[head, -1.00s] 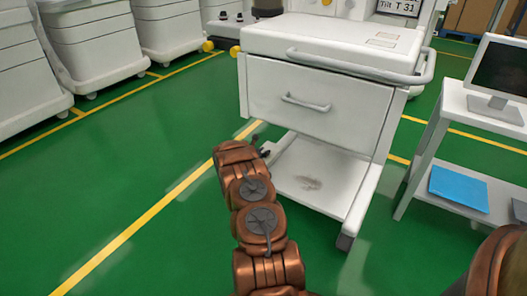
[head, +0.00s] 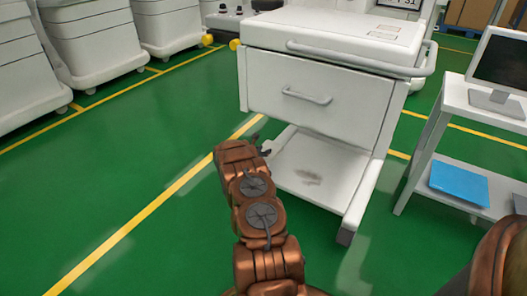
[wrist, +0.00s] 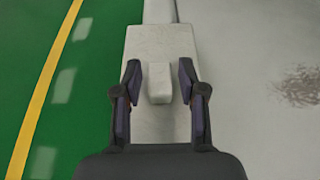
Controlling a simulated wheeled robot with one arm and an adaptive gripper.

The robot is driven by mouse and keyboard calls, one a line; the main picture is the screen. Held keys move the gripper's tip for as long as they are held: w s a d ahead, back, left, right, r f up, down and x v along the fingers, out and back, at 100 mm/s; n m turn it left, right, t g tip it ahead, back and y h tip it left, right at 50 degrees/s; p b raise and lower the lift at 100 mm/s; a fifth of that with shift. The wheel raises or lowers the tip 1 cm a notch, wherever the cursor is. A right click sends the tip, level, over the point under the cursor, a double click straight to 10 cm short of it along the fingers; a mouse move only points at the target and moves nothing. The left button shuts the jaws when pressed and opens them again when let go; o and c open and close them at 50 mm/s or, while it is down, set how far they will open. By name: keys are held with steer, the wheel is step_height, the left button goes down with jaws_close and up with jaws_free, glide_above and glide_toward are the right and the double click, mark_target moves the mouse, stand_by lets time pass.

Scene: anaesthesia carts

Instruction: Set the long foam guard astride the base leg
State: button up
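In the wrist view, a pale grey block (wrist: 136,45), which looks like the foam guard, lies over the narrower base leg (wrist: 160,10) and is wider than it. A small raised tab (wrist: 160,84) stands on its top. My gripper (wrist: 159,72) is open, with one finger on each side of the tab and a thin gap on both sides. In the head view, my gripper (head: 261,145) is low at the left side of the white cart (head: 315,95), by its base. The guard cannot be made out there; my arm hides that spot.
The cart's lower shelf (head: 325,165) has a dark smudge and is otherwise bare. A side stand (head: 425,155) with a monitor (head: 498,75) and a blue folder (head: 459,184) is at the right. White bins (head: 95,45) line the back left. Green floor at the left is clear.

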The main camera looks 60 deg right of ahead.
steer(key=shift+o, duration=0.7)
steer(key=shift+a, duration=0.1)
steer(key=shift+a+r, duration=0.1)
steer(key=shift+a, duration=0.3)
steer(key=v, duration=0.9)
steer(key=shift+a+r, duration=0.2)
steer(key=shift+a, duration=0.1)
steer(key=shift+s+a+r, duration=0.1)
steer(key=shift+a+r, duration=0.15)
steer(key=shift+a, duration=0.35)
steer(key=shift+s, duration=0.1)
